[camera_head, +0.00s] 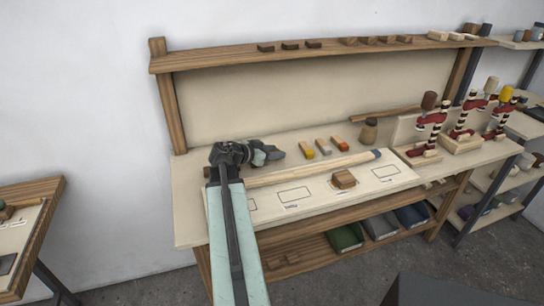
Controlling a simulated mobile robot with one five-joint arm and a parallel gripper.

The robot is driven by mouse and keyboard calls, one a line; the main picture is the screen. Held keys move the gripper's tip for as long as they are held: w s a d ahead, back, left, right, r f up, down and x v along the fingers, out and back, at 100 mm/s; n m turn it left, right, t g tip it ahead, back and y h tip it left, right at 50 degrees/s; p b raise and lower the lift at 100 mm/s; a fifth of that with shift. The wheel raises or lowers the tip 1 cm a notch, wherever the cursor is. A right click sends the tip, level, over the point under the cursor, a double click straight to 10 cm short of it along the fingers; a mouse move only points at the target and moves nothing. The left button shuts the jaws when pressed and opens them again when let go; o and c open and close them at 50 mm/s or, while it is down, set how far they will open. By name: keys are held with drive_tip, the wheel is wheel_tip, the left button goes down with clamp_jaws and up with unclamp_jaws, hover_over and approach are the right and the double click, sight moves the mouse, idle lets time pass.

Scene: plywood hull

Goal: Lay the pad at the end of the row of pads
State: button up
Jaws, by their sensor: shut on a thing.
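A row of three small pads lies on the bench top, right of my gripper: a yellow one (306,149), a grey one (323,146) and an orange one (340,143). They lie side by side with small gaps, each with a pale wooden part. My gripper (274,153) is over the bench, a short way left of the yellow pad and apart from it. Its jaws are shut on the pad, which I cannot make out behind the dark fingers.
A long pale rod (318,168) lies in front of the row, above a white board (322,194) with outlined shapes and a wooden block (343,180). A brown jar (370,131) stands right of the orange pad. Figures on stands (428,130) fill the right end.

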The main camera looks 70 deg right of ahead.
drive_tip(key=shift+s+f+b, duration=0.15)
drive_tip(key=shift+f+b, duration=0.4)
drive_tip(key=shift+b, duration=0.1)
drive_tip(key=o, duration=1.3)
drive_tip(key=shift+r+p, duration=0.9)
drive_tip(key=shift+p, duration=0.05)
drive_tip(key=p+v, duration=0.4)
drive_tip(key=v, duration=0.7)
drive_tip(key=shift+w+a, duration=0.25)
drive_tip(key=shift+a, duration=0.15)
